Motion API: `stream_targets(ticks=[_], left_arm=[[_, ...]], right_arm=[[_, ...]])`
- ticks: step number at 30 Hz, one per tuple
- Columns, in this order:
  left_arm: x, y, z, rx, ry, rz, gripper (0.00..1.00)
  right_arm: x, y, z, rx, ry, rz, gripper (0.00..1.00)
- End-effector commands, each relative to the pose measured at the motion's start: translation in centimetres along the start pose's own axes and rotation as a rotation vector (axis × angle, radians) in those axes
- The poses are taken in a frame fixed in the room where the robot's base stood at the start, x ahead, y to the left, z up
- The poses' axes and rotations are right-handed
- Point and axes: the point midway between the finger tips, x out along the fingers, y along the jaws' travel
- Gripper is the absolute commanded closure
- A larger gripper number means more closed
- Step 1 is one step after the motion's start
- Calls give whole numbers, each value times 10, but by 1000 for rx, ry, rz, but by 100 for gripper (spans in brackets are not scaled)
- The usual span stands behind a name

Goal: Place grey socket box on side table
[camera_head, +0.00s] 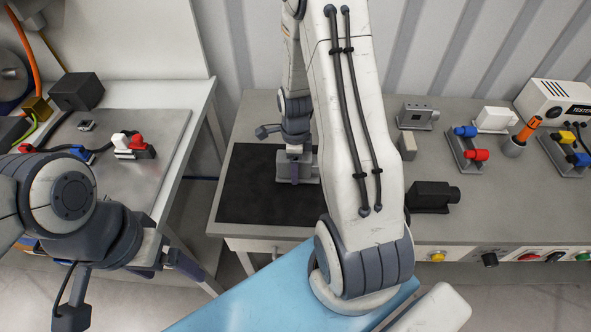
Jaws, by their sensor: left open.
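A grey block (311,170), possibly the grey socket box, is on the black mat (243,185) of the workbench, partly hidden by my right gripper (292,172). That gripper points down at the block, its fingers overlapping it; whether they close on it is unclear. Another grey box with a round opening (418,114) sits at the back of the bench. My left gripper (178,262) is open and empty at the lower left, in front of the left table (165,163), which may be the side table; its top carries a metal plate.
The left table holds a black box (77,91) and a red-white connector (133,146). On the bench right of my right arm are a black motor-like part (433,196), coloured plugs (468,146), an orange-handled tool (527,130) and a white tester (552,103). A gap separates the tables.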

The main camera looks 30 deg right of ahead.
Motion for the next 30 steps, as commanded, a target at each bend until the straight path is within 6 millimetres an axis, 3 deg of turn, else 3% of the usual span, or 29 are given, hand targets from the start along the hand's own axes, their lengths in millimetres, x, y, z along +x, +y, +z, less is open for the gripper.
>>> stream_targets(ticks=[6, 17, 18, 19, 20, 30], left_arm=[[-4, 0, 0, 0, 0, 0, 10], [0, 0, 0, 0, 0, 0, 10], [-1, 0, 0, 0, 0, 0, 10], [-1, 0, 0, 0, 0, 0, 10], [-1, 0, 0, 0, 0, 0, 10], [-3, 0, 0, 0, 0, 0, 10]], right_arm=[[22, 0, 0, 0, 0, 0, 92], [27, -1, 0, 0, 0, -1, 92], [27, 0, -1, 0, 0, 0, 18], [26, 0, -1, 0, 0, 0, 6], [26, 0, -1, 0, 0, 0, 0], [19, -1, 0, 0, -1, -2, 0]])
